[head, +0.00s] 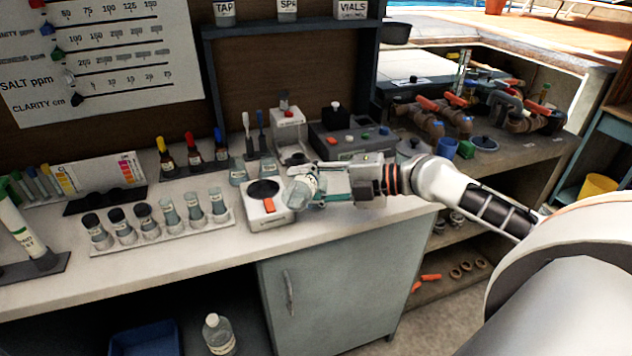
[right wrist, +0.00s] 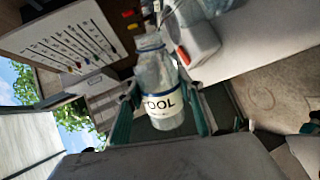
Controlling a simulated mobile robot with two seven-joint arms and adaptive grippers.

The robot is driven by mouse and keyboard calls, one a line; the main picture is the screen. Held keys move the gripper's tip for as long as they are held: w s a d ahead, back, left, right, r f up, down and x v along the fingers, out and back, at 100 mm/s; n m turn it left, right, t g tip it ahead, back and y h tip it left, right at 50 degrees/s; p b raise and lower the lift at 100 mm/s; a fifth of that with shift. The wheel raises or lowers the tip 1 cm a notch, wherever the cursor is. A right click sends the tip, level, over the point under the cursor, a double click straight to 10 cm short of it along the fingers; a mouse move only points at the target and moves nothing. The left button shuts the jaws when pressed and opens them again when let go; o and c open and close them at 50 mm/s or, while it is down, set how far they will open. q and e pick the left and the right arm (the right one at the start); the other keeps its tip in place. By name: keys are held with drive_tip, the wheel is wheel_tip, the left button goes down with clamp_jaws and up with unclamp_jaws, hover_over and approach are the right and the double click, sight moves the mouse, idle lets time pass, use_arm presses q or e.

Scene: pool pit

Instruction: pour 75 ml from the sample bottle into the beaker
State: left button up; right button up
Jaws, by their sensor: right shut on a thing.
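My right gripper (head: 318,186) is shut on the sample bottle (head: 301,190), a clear bottle with a white label. In the head view the bottle is tilted, just right of a white device with a black round plate. In the right wrist view the bottle (right wrist: 165,108) sits between the two green fingers (right wrist: 163,120), with part of "POOL" readable on its label. Two small clear vessels (head: 238,172) stand behind the white device; I cannot tell whether one is the beaker. The liquid level in the bottle is unclear. My left gripper is not in view.
Dropper bottles (head: 193,150) and a grey box with buttons (head: 345,141) stand behind. The counter's front strip (head: 330,222) is clear.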

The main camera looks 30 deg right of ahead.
drive_tip(key=shift+r, duration=0.1)
drive_tip(key=shift+s+a+f+n+p, duration=0.15)
drive_tip(key=shift+f+n+p, duration=0.25)
drive_tip(key=shift+p, duration=0.2)
drive_tip(key=shift+f+n+t, duration=0.2)
drive_tip(key=shift+n+t, duration=0.1)
drive_tip(key=shift+n, duration=0.2)
drive_tip(key=shift+f+n+h, duration=0.3)
drive_tip(key=shift+f+h, duration=0.05)
drive_tip(key=shift+h, duration=0.05)
